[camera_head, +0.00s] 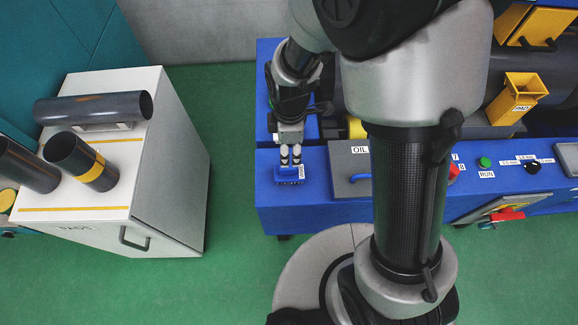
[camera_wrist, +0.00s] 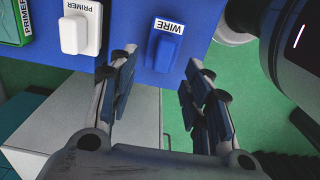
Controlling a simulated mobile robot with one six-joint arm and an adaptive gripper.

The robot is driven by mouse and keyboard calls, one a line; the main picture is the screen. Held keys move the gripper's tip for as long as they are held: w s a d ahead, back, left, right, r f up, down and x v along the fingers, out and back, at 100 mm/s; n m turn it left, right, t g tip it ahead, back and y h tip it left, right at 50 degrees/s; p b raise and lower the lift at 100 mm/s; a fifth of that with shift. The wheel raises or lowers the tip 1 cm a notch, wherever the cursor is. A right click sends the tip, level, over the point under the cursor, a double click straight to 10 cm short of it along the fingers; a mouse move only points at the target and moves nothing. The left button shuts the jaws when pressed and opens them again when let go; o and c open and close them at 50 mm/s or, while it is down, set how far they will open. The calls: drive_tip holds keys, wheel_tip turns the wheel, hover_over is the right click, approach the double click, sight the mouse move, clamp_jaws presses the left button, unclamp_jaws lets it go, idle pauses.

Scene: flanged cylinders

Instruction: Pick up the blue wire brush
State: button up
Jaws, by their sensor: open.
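The blue wire brush (camera_wrist: 164,52) is a small blue block beside a white "WIRE" label, at the top middle of the wrist view. It lies on the blue machine top, near its left front corner, and also shows in the head view (camera_head: 288,176) below my fingertips. My gripper (camera_wrist: 160,88) is open and empty, one finger to each side of the brush's line. In the wrist view the brush appears just beyond the fingertips, with no visible contact. In the head view my gripper (camera_head: 290,156) points down at it, and the fingers partly cover that spot.
A white block (camera_wrist: 80,30) labelled "PRIMER" and a green item (camera_wrist: 12,22) lie beside the brush. An "OIL" lid (camera_head: 350,170) is to its right. A white cabinet (camera_head: 170,170) bearing dark pipes (camera_head: 95,107) stands left, across a green floor gap (camera_head: 232,130).

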sight(290, 163)
wheel_tip(290, 163, down, 3)
drive_tip(key=shift+f+b, duration=0.1)
drive_tip(key=shift+b, duration=0.2)
drive_tip(key=f, duration=0.1)
drive_tip(key=f+b, duration=0.1)
drive_tip(key=f, duration=0.1)
drive_tip(key=f+b, duration=0.1)
drive_tip(key=shift+s+f, duration=0.25)
drive_tip(key=shift+s, duration=0.15)
drive_tip(key=shift+w+a+f, duration=0.1)
drive_tip(key=shift+f, duration=0.25)
drive_tip(key=shift+c, duration=0.4)
clamp_jaws()
